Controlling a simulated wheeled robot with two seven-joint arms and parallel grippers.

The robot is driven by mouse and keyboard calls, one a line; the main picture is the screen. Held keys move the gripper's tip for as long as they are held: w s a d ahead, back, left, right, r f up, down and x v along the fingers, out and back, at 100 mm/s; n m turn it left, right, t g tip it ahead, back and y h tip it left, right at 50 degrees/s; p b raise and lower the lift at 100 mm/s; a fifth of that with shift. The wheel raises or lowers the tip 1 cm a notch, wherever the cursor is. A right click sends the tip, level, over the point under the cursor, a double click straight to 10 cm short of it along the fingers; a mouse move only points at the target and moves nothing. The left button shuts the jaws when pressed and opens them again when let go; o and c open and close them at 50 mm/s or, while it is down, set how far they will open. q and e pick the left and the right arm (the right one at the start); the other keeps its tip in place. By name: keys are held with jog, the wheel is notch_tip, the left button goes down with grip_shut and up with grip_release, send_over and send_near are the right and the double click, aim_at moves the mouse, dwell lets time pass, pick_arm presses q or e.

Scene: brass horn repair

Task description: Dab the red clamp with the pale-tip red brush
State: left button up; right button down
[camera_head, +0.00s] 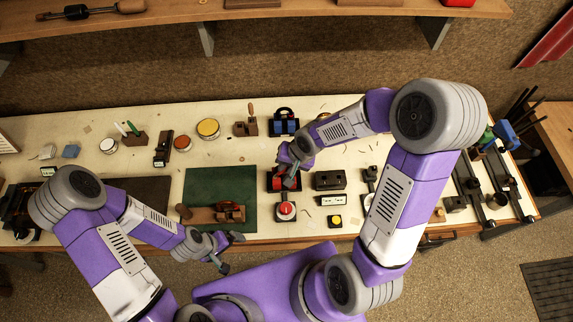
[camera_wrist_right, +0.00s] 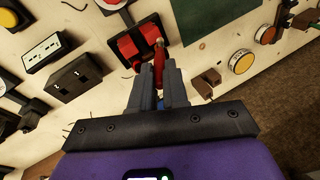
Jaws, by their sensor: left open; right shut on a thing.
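The red clamp (camera_head: 270,181), red on a black body, sits on the bench right of the green mat. It also shows in the right wrist view (camera_wrist_right: 127,46), just beyond my right fingertips. My right gripper (camera_head: 291,171) is above the clamp and shut on the red brush (camera_wrist_right: 158,68), which points away from the fingers. The brush tip overlaps the clamp's right side in the right wrist view; I cannot tell whether they touch. In the head view the gripper hides part of the clamp. My left gripper (camera_head: 222,263) is open and empty at the bench's front edge.
A red button (camera_head: 286,209) stands in front of the clamp, and a dark block (camera_head: 330,180) to its right. The green mat (camera_head: 215,182) carries a wooden tool (camera_head: 205,214). A blue clamp-like piece (camera_head: 284,126) and a yellow-topped tin (camera_head: 208,128) are behind.

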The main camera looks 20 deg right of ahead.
jog(key=shift+r+p, duration=1.85)
jog(key=shift+r, duration=1.05)
jog(key=shift+f, duration=0.1)
